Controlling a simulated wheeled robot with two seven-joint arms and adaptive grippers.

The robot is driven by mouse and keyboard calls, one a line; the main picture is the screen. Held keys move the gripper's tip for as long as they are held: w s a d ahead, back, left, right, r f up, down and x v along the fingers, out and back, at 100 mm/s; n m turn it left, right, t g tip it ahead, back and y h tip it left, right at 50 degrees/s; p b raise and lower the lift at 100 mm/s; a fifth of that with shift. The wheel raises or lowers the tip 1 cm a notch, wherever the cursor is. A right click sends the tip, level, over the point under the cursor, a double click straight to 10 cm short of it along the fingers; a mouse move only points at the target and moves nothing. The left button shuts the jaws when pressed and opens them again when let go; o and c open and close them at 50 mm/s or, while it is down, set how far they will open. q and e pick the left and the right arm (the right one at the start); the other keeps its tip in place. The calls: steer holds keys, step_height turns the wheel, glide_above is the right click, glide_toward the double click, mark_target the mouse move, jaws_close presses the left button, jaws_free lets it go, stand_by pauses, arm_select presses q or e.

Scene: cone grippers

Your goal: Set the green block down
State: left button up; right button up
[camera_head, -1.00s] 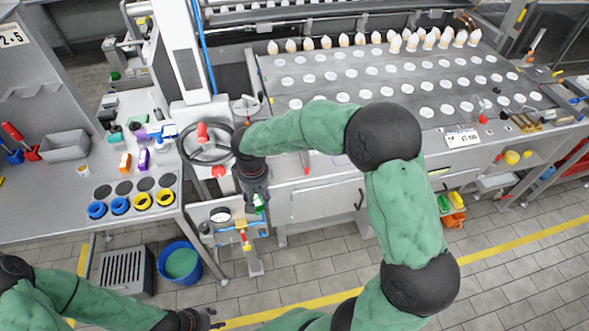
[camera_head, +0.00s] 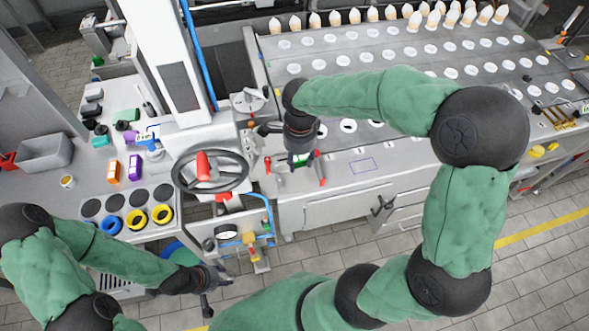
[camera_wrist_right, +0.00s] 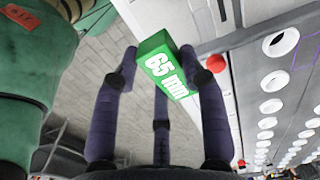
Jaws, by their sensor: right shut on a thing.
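The green block (camera_wrist_right: 165,66), marked "65 mm", is between the fingers of my right gripper (camera_wrist_right: 160,75) in the right wrist view. In the head view my right gripper (camera_head: 302,160) points down over the front left part of the long grey table (camera_head: 335,178), and only a little of the green block shows beneath it. A purple rectangle outline (camera_head: 363,166) lies on the table's front strip, to the right of the gripper. My left gripper (camera_head: 215,285) is low at the left, empty, with its fingers apart.
A black handwheel (camera_head: 210,172) with a red knob stands left of my right gripper. White discs (camera_head: 451,73) in rows and several cones (camera_head: 393,13) cover the table further back. A red-tipped lever is near the gripper. The front strip around the outline is clear.

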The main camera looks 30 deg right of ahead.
mark_target(299, 183)
steer(key=shift+d+r+m, duration=0.1)
steer(key=shift+m, duration=0.2)
steer(key=shift+f, duration=0.4)
step_height(299, 183, down, 9)
steer(key=shift+f+b, duration=0.1)
steer(key=shift+b, duration=0.9)
steer(key=shift+f, duration=0.1)
steer(key=o, duration=1.3)
steer(key=shift+c, duration=0.2)
